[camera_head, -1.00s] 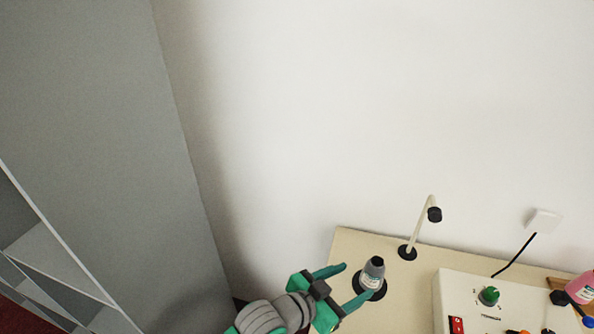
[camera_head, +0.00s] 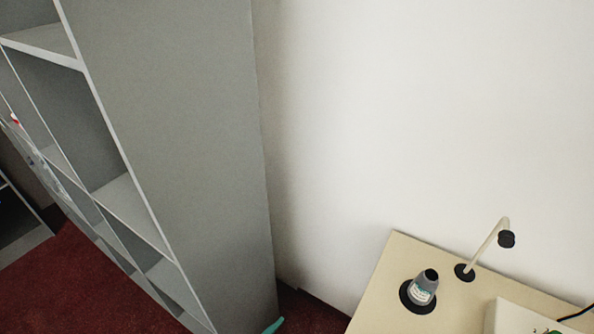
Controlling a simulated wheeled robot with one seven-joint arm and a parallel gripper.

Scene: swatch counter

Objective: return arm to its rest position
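Only a small green tip of my gripper (camera_head: 273,326) shows, at the bottom edge of the head view, left of the counter. The rest of my gripper and arm is out of the frame, so I cannot see whether it is open or shut. A grey bottle with a dark cap and a pale label (camera_head: 424,287) stands on a black round base on the beige counter (camera_head: 392,262). The green tip is well apart from the bottle.
A tall grey shelf unit (camera_head: 180,130) with open compartments fills the left. A bent beige lamp (camera_head: 487,246) stands behind the bottle. A white box (camera_head: 520,318) is at the lower right. Dark red floor (camera_head: 70,285) shows at the lower left.

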